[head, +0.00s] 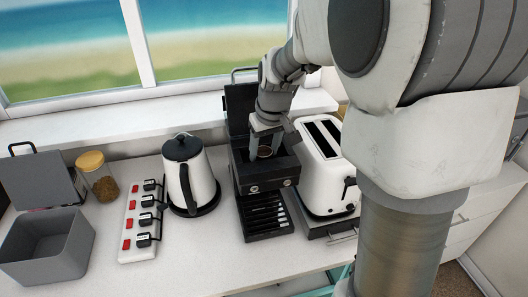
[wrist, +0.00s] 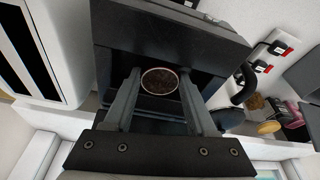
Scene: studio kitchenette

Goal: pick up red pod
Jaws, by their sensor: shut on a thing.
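A small round pod (wrist: 160,83) with a brown, coffee-like top and a thin pale reddish rim sits between the fingers of my gripper (wrist: 159,76). Its sides are hidden, so its body colour does not show. My gripper, seen in the head view (head: 266,148), points down into the open top of the black coffee machine (head: 266,182), shut on the pod.
A white toaster (head: 322,170) stands close on the right of the machine, and a white kettle (head: 200,183) on the left. Farther left are a power strip (head: 128,228), a jar (head: 101,182) and an open grey bin (head: 70,262).

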